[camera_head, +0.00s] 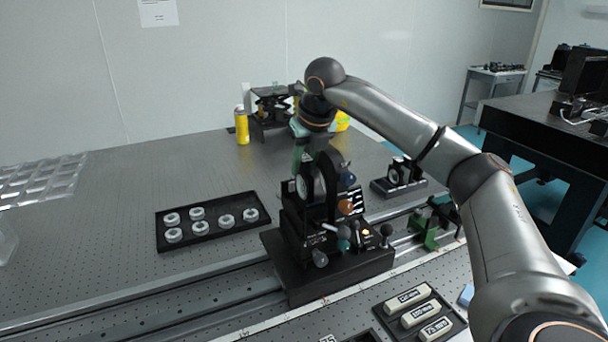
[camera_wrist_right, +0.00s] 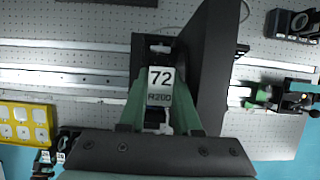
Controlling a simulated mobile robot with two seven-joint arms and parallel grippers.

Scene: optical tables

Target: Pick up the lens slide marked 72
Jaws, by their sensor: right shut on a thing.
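The lens slide marked 72 (camera_wrist_right: 160,78) shows its white label, with R200 under the number, in the right wrist view. My right gripper (camera_wrist_right: 161,100) is shut on it, with one green finger on each side of the label. In the head view the right gripper (camera_head: 301,158) points down at the upper rear of the black optical mount (camera_head: 345,266). There I cannot make out the slide's label or whether the slide is clear of the mount. My left gripper is not in view.
A black tray of round lenses (camera_head: 213,240) lies left of the mount. A rail (camera_head: 160,303) runs across the table. A tray with labelled white blocks (camera_head: 420,314) lies at front right. A yellow can (camera_head: 242,127) stands behind.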

